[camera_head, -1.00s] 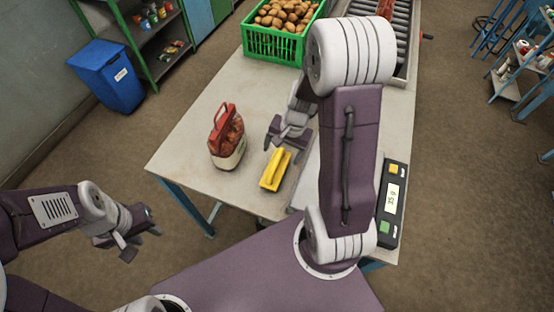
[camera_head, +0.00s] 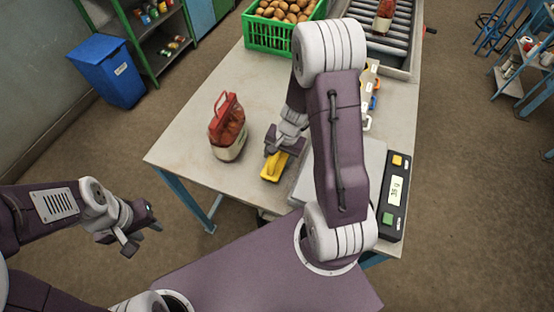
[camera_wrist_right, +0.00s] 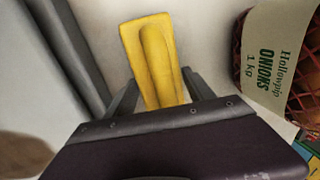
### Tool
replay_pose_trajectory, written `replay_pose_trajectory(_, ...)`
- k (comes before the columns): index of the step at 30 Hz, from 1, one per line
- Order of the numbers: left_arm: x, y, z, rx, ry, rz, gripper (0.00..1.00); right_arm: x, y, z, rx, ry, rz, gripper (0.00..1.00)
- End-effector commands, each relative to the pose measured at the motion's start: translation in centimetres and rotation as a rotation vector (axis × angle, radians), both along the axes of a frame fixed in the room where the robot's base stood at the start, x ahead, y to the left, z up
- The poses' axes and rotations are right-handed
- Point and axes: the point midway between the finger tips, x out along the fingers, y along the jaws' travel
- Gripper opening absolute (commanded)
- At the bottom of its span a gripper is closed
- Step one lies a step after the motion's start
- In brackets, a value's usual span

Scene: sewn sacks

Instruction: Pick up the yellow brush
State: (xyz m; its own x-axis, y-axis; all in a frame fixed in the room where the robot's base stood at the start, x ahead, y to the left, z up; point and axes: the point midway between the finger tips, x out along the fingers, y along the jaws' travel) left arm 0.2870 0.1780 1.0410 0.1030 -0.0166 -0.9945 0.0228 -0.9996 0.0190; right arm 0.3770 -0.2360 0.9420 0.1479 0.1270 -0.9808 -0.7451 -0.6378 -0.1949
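The yellow brush (camera_head: 271,172) lies on the table between the onion sack and the scale. My right gripper (camera_head: 277,151) is down over its far end and hides part of it. In the right wrist view the brush (camera_wrist_right: 157,60) extends between the two fingers of the right gripper (camera_wrist_right: 162,95). The fingers stand apart on either side of it, and I see no clear grip. My left gripper (camera_head: 141,233) is open and empty, off the table's left front side.
A red-topped net sack of onions (camera_head: 227,132) stands left of the brush; its label also shows in the right wrist view (camera_wrist_right: 268,55). A green crate (camera_head: 272,38) of potatoes and a roller conveyor (camera_head: 392,45) are at the back.

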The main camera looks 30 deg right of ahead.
Motion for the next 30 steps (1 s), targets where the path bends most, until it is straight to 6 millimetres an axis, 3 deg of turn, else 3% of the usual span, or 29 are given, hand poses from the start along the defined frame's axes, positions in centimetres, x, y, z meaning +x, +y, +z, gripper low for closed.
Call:
replay_pose_trajectory(1, 0.0, 0.0, 0.0, 0.0, 0.0, 0.0, 0.36, 0.0, 0.0, 0.0, 0.0, 0.0, 0.0, 0.45)
replay_pose_trajectory(5, 0.0, 0.0, 0.0, 0.0, 0.0, 0.0, 0.36, 0.0, 0.0, 0.0, 0.0, 0.0, 0.0, 0.12)
replay_pose_trajectory(14, 0.0, 0.0, 0.4, 0.0, 0.0, 0.0, 0.36, 0.0, 0.0, 0.7, 0.0, -0.002, 0.002, 0.12)
replay_pose_trajectory(21, 0.0, 0.0, 2.6, 0.0, 0.0, 0.0, 0.36, 0.1, 0.0, 4.7, -0.001, -0.003, 0.003, 0.12)
replay_pose_trajectory(25, 0.0, 0.0, 3.6, 0.0, 0.0, 0.0, 0.36, 2.3, -1.7, 6.2, -0.002, -0.003, -0.001, 0.12)
replay_pose_trajectory(30, 0.0, 0.0, 3.2, 0.0, 0.0, 0.0, 0.36, 5.6, -4.0, 8.0, -0.002, -0.005, -0.001, 0.12)
